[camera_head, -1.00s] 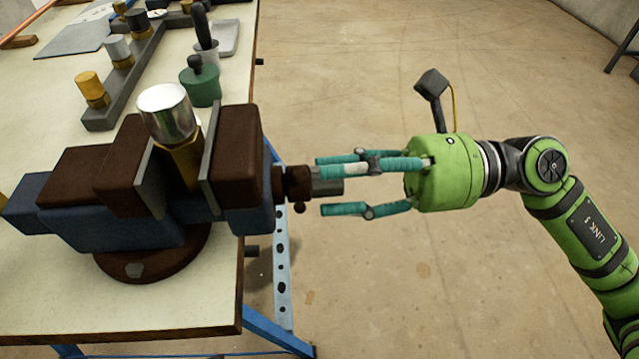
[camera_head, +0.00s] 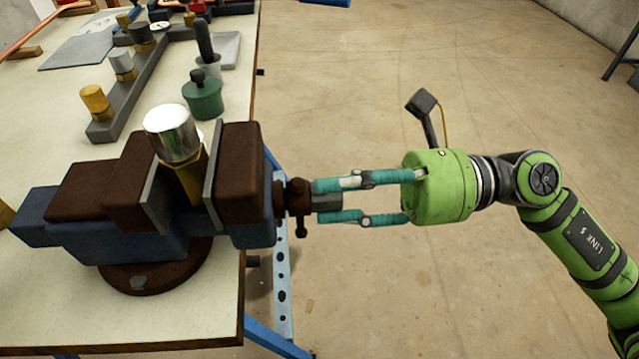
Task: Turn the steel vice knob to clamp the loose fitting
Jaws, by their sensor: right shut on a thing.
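The vice, with brown jaws (camera_head: 242,160) and a blue body (camera_head: 120,240), stands at the edge of the bench. The loose fitting, a brass hex body (camera_head: 188,182) with a shiny chrome top (camera_head: 172,133), stands upright between the pale jaw plates. I cannot tell whether both plates touch it. The steel knob (camera_head: 327,202) sticks out from the vice's right side, past a brown collar and a short bar. My right gripper (camera_head: 328,202) comes from the right, its teal fingers shut on the knob. My left gripper is not in view.
A grey rack (camera_head: 125,105) with brass fittings, a green pot (camera_head: 203,98) and a grey tray (camera_head: 226,50) are behind the vice on the bench (camera_head: 60,310).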

